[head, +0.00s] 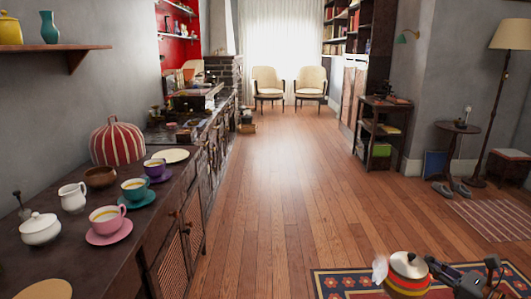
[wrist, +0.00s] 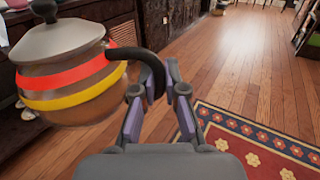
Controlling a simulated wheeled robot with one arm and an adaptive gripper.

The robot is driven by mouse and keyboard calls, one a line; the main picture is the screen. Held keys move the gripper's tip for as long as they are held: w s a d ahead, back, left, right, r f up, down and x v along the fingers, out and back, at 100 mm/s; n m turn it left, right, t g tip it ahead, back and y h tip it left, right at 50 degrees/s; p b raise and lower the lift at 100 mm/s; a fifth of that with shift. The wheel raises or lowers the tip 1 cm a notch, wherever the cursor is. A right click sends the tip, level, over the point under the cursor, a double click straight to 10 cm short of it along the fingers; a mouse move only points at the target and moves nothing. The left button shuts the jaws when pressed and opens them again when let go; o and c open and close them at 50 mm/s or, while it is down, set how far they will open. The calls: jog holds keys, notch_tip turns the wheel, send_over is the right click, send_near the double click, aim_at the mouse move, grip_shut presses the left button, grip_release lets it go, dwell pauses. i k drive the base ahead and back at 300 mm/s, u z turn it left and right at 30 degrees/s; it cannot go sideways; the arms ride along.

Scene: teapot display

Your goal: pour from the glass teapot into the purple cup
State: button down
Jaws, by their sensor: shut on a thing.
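The glass teapot (head: 408,274) has red and yellow bands, a grey-white lid and a dark handle. My gripper (head: 440,268) is shut on its handle and holds it above the rug at the lower right, away from the counter. In the wrist view the teapot (wrist: 75,75) fills the left side and looks nearly upright, with the fingers (wrist: 160,90) around the black handle. The purple cup (head: 155,168) stands upright on a purple saucer (head: 160,178) on the counter, behind the teal and pink cups. I cannot make out the purple cup in the wrist view.
On the counter (head: 185,180) are a teal cup (head: 134,189), a pink cup (head: 105,219), a white jug (head: 73,197), a sugar bowl (head: 40,229), a brown bowl (head: 100,177) and a striped tea cosy (head: 118,143). The wooden floor (head: 265,190) beside it is clear.

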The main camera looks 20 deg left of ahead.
aim_at(154, 168)
jog(key=i, duration=1)
jog(key=u, duration=2.7)
